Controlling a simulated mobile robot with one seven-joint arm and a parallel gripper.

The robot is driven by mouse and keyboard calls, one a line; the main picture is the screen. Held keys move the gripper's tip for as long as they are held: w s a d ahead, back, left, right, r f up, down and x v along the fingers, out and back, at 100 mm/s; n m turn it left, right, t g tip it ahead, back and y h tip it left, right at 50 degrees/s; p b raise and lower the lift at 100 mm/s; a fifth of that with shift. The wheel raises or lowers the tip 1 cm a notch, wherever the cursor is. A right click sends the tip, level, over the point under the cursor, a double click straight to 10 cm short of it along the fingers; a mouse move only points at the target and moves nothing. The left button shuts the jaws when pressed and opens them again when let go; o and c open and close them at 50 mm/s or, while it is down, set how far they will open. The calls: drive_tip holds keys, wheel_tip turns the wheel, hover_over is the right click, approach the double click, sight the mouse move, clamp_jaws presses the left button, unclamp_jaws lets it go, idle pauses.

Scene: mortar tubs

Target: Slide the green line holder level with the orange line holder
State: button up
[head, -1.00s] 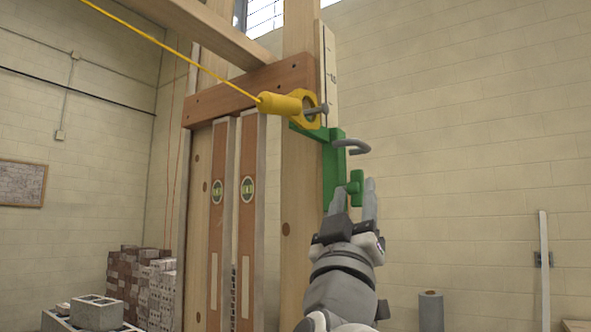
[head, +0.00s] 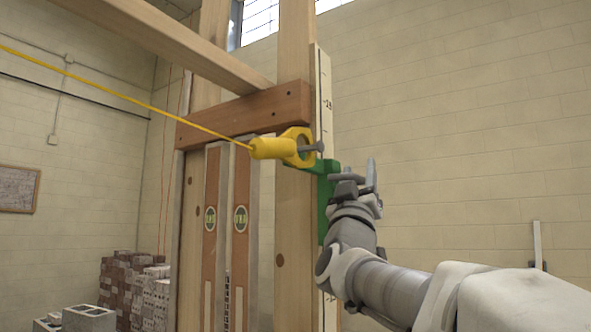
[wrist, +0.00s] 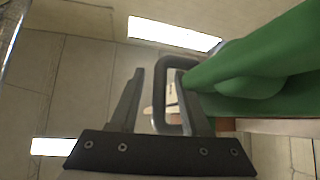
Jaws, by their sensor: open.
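The green line holder (head: 328,205) sits on the right side of the upright post, its top just below the yellow-orange line holder (head: 275,148). The orange holder has a yellow line running up to the left and a grey bolt. My gripper (head: 366,172) is beside the green holder's upper part, partly hiding it. In the wrist view my open gripper (wrist: 160,78) has a grey loop (wrist: 163,100) by its right finger, and the green holder (wrist: 260,65) fills the right side. I cannot tell whether finger and loop touch.
A white measuring scale (head: 323,100) runs along the post (head: 294,235). A brown crosspiece (head: 240,115) and two spirit levels (head: 240,215) are left of it. Brick stacks (head: 130,290) stand at lower left. The space right of the post is open before a block wall.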

drive_tip(key=shift+w+d+r, duration=0.2)
drive_tip(key=shift+w+r, duration=0.2)
drive_tip(key=shift+r, duration=0.05)
clamp_jaws()
idle(1.2)
